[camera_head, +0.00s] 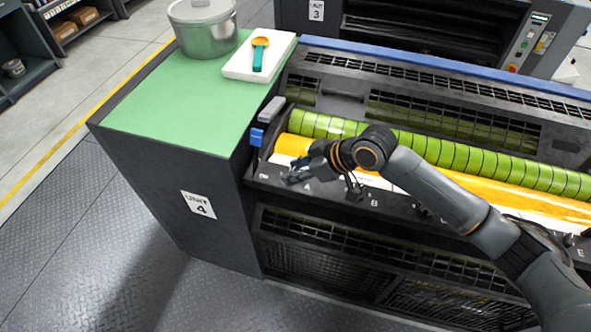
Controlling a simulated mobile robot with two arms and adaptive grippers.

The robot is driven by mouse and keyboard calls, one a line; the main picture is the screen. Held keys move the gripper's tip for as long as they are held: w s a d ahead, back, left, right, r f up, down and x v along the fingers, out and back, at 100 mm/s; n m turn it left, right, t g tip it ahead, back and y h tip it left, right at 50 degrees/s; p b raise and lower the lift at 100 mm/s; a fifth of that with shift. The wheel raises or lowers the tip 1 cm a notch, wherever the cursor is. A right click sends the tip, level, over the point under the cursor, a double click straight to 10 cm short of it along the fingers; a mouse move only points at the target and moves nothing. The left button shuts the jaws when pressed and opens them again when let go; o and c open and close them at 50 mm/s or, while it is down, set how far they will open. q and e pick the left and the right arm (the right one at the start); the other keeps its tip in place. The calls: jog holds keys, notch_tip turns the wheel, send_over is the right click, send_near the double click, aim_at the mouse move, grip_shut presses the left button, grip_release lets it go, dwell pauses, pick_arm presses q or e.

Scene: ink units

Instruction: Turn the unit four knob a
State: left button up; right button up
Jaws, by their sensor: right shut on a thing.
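The unit four machine (215,222) stands in front of me, with a "UNIT 4" label on its near end. A row of knobs runs along its dark front ledge below the orange ink roller (450,185). My right gripper (296,174) reaches in from the right and is shut on knob a at the left end of the ledge, just by the letter A. The fingers hide nearly all of this knob, so its angle cannot be told. Knob b (354,188) stands clear of the fingers, to their right. My left gripper is not in view.
A blue clip-like part (257,137) sits close to the gripper. Unit 3 (400,25) stands behind. The floor at left is clear.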

jog(key=shift+w+d+f+n+g+y+b, duration=0.1)
jog(key=shift+n+g+y+b, duration=0.05)
jog(key=shift+n+g+b, duration=0.25)
jog(key=shift+w+f+n+g+y+b, duration=0.15)
jog(key=shift+n+g+b, duration=0.15)
jog(key=shift+n, duration=0.2)
jog(key=n+g+b, duration=0.2)
jog(key=n+b, duration=0.1)
jog(key=n+g+b, duration=0.2)
jog(key=n+b, duration=0.1)
jog(key=n+g+b, duration=0.3)
jog(key=shift+w+a+r, duration=0.1)
jog(key=shift+w+a, duration=0.1)
jog(key=shift+w, duration=0.05)
jog(key=shift+n+g+h+b, duration=0.5)
jog(key=shift+n+h+b, duration=0.2)
jog(key=shift+n, duration=0.3)
jog(key=shift+w+r+n+g, duration=0.1)
jog(key=shift+r+n+g, duration=0.05)
jog(key=shift+n+g, duration=0.3)
jog(key=shift+r+n+g+h+p, duration=0.15)
jog(key=shift+n+g+h+p, duration=0.35)
jog(key=shift+n+h, duration=0.4)
jog(key=shift+a+n+g+p, duration=0.1)
jog(key=shift+n+g+p, duration=0.15)
jog(key=shift+n+p, duration=0.45)
jog(key=shift+f+h, duration=0.2)
jog(key=shift+h, duration=0.1)
